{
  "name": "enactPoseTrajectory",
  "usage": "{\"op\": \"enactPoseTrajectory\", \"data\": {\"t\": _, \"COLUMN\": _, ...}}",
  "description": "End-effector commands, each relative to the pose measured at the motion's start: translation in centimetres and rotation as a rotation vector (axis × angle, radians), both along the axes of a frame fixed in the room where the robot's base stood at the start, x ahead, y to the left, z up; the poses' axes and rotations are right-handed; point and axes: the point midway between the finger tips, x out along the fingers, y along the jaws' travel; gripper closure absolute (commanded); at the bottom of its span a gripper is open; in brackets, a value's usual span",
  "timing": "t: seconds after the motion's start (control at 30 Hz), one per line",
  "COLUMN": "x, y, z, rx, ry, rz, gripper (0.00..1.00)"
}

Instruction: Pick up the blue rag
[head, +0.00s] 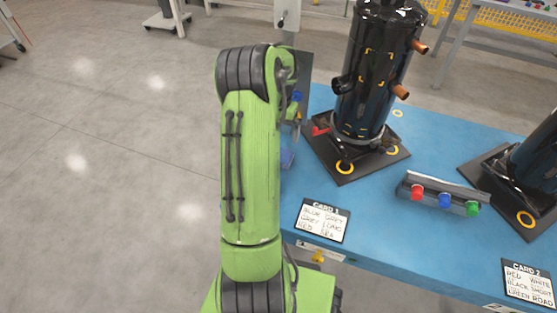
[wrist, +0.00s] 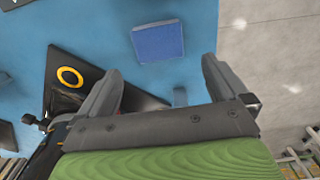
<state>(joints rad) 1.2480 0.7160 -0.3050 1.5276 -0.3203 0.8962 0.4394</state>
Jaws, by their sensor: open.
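The blue rag (wrist: 158,42) lies flat as a folded square on the lighter blue table top in the wrist view. In the head view, part of the rag (head: 287,158) shows just right of my green arm; the rest is hidden behind the arm. My gripper (wrist: 162,68) is open and empty, its two grey fingers spread wide. In the wrist view the rag appears beyond the fingertips, between their lines, with no visible contact. The height of the fingers above the rag is hard to tell. In the head view my arm largely hides my gripper.
A black compressor (head: 372,70) stands on a dark base plate (head: 345,170) right of the rag. A card (head: 322,220) lies near the table's front edge. A grey block with red, blue and green knobs (head: 440,196) and another compressor (head: 535,160) are farther right. Open floor lies left.

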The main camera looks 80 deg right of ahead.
Motion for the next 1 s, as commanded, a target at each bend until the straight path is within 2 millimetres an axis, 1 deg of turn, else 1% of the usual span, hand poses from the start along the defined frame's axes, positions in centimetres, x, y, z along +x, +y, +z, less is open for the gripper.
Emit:
{"op": "enactPoseTrajectory", "data": {"t": 0.03, "x": 0.0, "y": 0.1, "z": -1.8, "rx": 0.004, "ry": 0.002, "rz": 0.0, "gripper": 0.0}}
{"op": "enactPoseTrajectory", "data": {"t": 0.13, "x": 0.0, "y": 0.1, "z": -4.0, "rx": 0.003, "ry": 0.001, "rz": 0.002, "gripper": 0.0}}
{"op": "enactPoseTrajectory", "data": {"t": 0.2, "x": 0.0, "y": 0.1, "z": -5.0, "rx": 0.002, "ry": 0.0, "rz": 0.002, "gripper": 0.0}}
{"op": "enactPoseTrajectory", "data": {"t": 0.37, "x": 0.0, "y": 0.0, "z": -6.3, "rx": 0.001, "ry": 0.0, "rz": 0.003, "gripper": 0.0}}
{"op": "enactPoseTrajectory", "data": {"t": 0.6, "x": 0.0, "y": -0.3, "z": -10.6, "rx": 0.002, "ry": 0.001, "rz": 0.002, "gripper": 0.0}}
{"op": "enactPoseTrajectory", "data": {"t": 0.67, "x": 0.0, "y": -0.3, "z": -10.9, "rx": 0.001, "ry": 0.001, "rz": 0.002, "gripper": 0.0}}
{"op": "enactPoseTrajectory", "data": {"t": 0.8, "x": 0.0, "y": -0.3, "z": -10.7, "rx": 0.0, "ry": 0.0, "rz": 0.003, "gripper": 0.0}}
{"op": "enactPoseTrajectory", "data": {"t": 0.83, "x": 0.0, "y": -0.3, "z": -10.7, "rx": 0.0, "ry": 0.0, "rz": 0.003, "gripper": 0.02}}
{"op": "enactPoseTrajectory", "data": {"t": 1.0, "x": 0.0, "y": -0.3, "z": -10.6, "rx": 0.0, "ry": 0.0, "rz": 0.003, "gripper": 0.28}}
